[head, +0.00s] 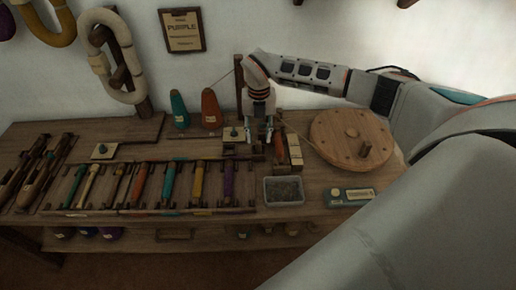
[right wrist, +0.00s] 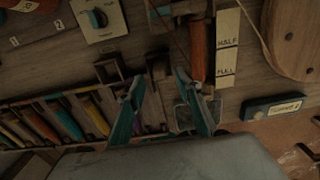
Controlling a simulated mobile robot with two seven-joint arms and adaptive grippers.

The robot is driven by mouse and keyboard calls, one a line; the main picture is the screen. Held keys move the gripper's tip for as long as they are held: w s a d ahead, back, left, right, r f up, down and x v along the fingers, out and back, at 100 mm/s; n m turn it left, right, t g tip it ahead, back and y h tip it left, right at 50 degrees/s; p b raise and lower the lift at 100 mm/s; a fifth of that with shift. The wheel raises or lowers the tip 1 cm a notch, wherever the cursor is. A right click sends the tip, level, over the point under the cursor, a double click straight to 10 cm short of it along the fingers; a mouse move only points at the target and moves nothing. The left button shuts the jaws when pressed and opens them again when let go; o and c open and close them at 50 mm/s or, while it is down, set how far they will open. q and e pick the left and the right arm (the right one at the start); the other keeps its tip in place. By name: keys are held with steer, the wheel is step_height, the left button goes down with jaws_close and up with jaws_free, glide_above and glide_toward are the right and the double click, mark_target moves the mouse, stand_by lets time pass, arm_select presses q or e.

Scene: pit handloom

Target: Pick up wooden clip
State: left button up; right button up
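My right gripper (head: 261,138) hangs over the back middle of the workbench, fingers down. In the right wrist view its two teal fingers (right wrist: 158,88) are spread apart with nothing seen between the tips but the bench below. A small dark wooden piece (right wrist: 157,69) lies just beyond the fingertips, and another dark wooden piece (right wrist: 108,68) is by the left finger. I cannot tell whether either one is the wooden clip; the light is dim and they are small. My left gripper is not in view.
A rack of coloured bobbins (head: 168,184) fills the bench front. An orange bobbin (head: 279,148) lies beside a HALF/FULL gauge (head: 294,149). A round wooden disc (head: 335,137) is at right. A grey tray (head: 266,192) and a blue labelled box (head: 348,197) sit in front.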

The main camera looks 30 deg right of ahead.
mark_target(258, 142)
step_height(258, 142, down, 4)
steer(key=shift+b, duration=0.3)
steer(key=shift+f, duration=0.1)
steer(key=c, duration=0.9)
